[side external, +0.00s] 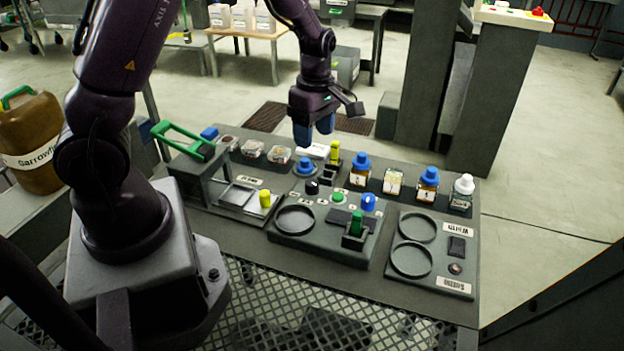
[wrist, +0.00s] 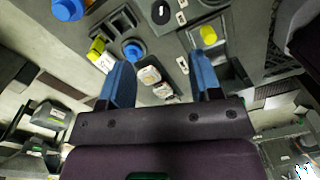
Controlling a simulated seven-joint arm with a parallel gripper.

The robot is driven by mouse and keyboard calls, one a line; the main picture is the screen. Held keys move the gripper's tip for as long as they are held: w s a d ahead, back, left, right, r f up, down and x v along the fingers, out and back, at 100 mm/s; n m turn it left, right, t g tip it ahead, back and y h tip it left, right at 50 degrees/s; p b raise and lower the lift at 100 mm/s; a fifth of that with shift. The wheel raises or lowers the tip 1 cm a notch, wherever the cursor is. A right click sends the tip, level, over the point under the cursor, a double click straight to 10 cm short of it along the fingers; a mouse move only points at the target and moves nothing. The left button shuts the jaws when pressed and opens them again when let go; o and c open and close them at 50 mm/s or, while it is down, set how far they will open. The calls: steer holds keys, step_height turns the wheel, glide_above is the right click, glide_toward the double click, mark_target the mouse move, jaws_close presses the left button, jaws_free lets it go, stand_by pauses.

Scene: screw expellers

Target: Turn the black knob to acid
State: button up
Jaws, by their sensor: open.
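The black knob (side external: 312,187) stands on the grey control panel (side external: 320,250), left of a green button (side external: 337,197) and a blue knob (side external: 368,202). In the wrist view a black round knob (wrist: 160,12) shows at the top edge, partly cut off, with small white labels beside it. Their lettering is too small to read. My gripper (side external: 314,130) is open and empty, its blue fingertips pointing down above the back of the bench, apart from the black knob. In the wrist view the gripper (wrist: 163,72) has its two blue fingers spread wide.
A blue-topped round part (side external: 305,167) and a yellow-topped part (side external: 335,150) stand behind the knob. Several bottles (side external: 393,182) line the right back. A green lever (side external: 356,225) stands in front.

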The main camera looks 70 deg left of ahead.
mark_target(312, 182)
steer(key=f, duration=1.2)
steer(key=shift+s+d+f, duration=0.1)
steer(key=shift+s, duration=0.2)
steer(key=c, duration=0.9)
steer(key=shift+c, duration=0.2)
